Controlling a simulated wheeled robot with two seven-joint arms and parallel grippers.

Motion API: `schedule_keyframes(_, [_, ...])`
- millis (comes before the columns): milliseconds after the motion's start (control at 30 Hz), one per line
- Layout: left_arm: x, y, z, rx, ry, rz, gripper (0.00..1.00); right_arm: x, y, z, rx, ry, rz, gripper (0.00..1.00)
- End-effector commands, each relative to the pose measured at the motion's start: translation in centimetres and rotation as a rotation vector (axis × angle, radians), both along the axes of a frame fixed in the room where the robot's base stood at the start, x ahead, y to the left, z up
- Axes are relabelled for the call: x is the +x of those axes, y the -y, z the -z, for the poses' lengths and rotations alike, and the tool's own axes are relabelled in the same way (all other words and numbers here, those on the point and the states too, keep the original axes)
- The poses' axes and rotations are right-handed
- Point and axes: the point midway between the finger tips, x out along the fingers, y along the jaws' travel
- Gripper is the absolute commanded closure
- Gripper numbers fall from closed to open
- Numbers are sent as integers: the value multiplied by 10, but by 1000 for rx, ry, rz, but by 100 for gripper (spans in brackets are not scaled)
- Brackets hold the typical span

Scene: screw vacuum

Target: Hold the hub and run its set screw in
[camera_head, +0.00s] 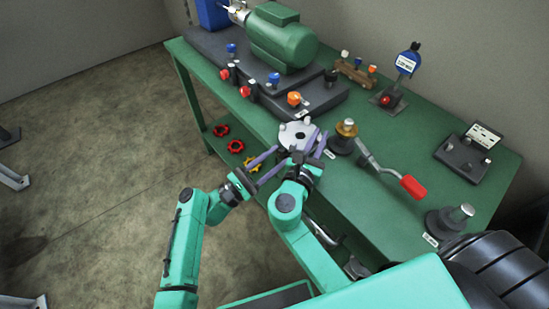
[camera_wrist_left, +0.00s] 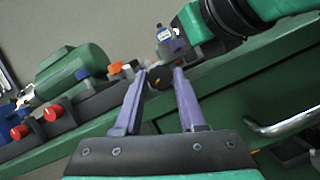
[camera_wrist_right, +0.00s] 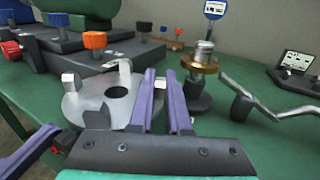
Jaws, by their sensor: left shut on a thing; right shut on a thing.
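A silver round plate with a central hole and upright posts (camera_head: 293,134) lies on the green bench; it shows large in the right wrist view (camera_wrist_right: 117,93). My left gripper (camera_head: 279,161) is shut on a small dark piece (camera_wrist_left: 160,76) just in front of the plate. I cannot tell whether that piece is the hub. My right gripper (camera_head: 317,144) stands at the plate's right edge, its purple fingers (camera_wrist_right: 160,95) close together. What it grips is mostly hidden between them. No set screw can be made out.
A green motor (camera_head: 283,40) stands on a dark base with coloured knobs at the back left. A brass-collared post (camera_head: 346,129) and a red-handled crank (camera_head: 412,188) are right of the plate. Red wheels (camera_head: 221,130) lie on the lower shelf. The bench front edge runs below both grippers.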

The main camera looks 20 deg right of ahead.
Motion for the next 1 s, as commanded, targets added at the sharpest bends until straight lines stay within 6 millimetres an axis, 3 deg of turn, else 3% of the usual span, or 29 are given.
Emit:
schedule_keyframes(267, [0,-1,1,1,-2,0,100,0,1,1,-1,-2,4,100])
schedule_keyframes(300, [0,-1,1,1,-2,0,48,0,1,1,-1,-2,4,100])
schedule_keyframes(333, [0,-1,1,1,-2,0,46,0,1,1,-1,-2,4,100])
schedule_keyframes(700, [-2,-6,4,2,-3,0,46,0,1,1,-1,-2,2,100])
schedule_keyframes(833, [-9,-30,13,3,-3,-1,46,0,1,1,-1,-2,1,100])
schedule_keyframes(1000, [-21,-73,30,4,-4,-1,46,0,0,1,-1,-2,1,100])
